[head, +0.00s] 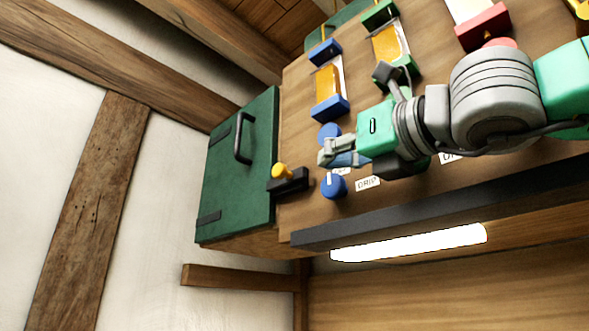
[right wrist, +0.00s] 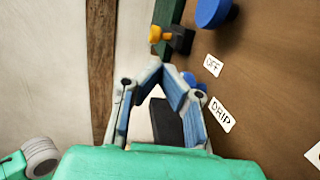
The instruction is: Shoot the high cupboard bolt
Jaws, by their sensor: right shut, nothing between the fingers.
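The cupboard door (head: 238,165) is a green panel with a dark bar handle (head: 243,139); it looks closed. The bolt is a yellow knob (head: 281,170) on a black block (head: 290,184) beside the door's right edge. In the right wrist view the yellow knob (right wrist: 155,33) and black block (right wrist: 181,40) show beyond the fingertips. My right gripper (head: 324,156) is shut and empty, a little right of the bolt and apart from it in the head view. Its fingertips meet in the right wrist view (right wrist: 160,72). My left gripper is not in view.
Blue round dials (head: 333,186) sit close to my right gripper, beside a "DRIP" label (head: 368,183). Blue and green holders with amber panels (head: 328,83) stand above. A dark rail (head: 440,205) and lit lamp (head: 408,243) run below. White wall is clear at left.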

